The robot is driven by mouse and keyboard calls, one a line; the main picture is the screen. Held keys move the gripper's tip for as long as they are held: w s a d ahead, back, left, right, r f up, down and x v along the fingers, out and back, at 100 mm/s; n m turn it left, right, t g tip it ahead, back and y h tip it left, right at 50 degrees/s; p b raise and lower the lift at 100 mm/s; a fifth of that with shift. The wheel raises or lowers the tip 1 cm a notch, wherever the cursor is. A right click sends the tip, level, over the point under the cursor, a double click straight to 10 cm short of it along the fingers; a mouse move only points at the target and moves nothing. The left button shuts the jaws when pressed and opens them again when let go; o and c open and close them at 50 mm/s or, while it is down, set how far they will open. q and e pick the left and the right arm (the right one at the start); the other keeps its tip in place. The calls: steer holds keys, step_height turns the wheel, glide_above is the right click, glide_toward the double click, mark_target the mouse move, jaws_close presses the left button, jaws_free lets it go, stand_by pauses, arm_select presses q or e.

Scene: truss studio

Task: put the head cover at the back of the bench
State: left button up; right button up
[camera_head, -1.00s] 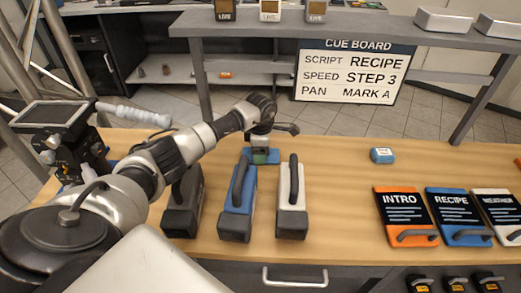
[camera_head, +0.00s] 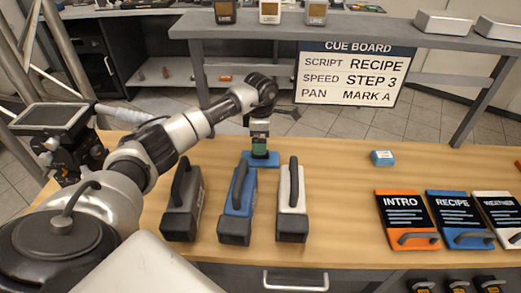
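My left arm reaches in from the left over the bench, and its gripper (camera_head: 260,136) points down near the back of the bench. A green block shape (camera_head: 260,146) shows right at the fingertips, above a flat blue piece (camera_head: 262,160) on the bench's back part. I cannot tell whether the fingers are closed on the green part, or whether the green and blue are one thing. Nothing is clearly marked as the head cover; this blue and green piece may be it. My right gripper is not in view.
Black (camera_head: 182,205), blue (camera_head: 238,205) and white (camera_head: 291,205) handled blocks stand in front of the gripper. A small blue-white box (camera_head: 383,158) and cards such as the INTRO card (camera_head: 407,218) lie to the right. A raised grey shelf (camera_head: 350,28) stands behind. The wooden bench (camera_head: 340,190) is clear at mid-right.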

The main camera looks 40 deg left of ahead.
arm_select(q)
step_height(320, 180, up, 5)
steer(key=shift+r, duration=0.2)
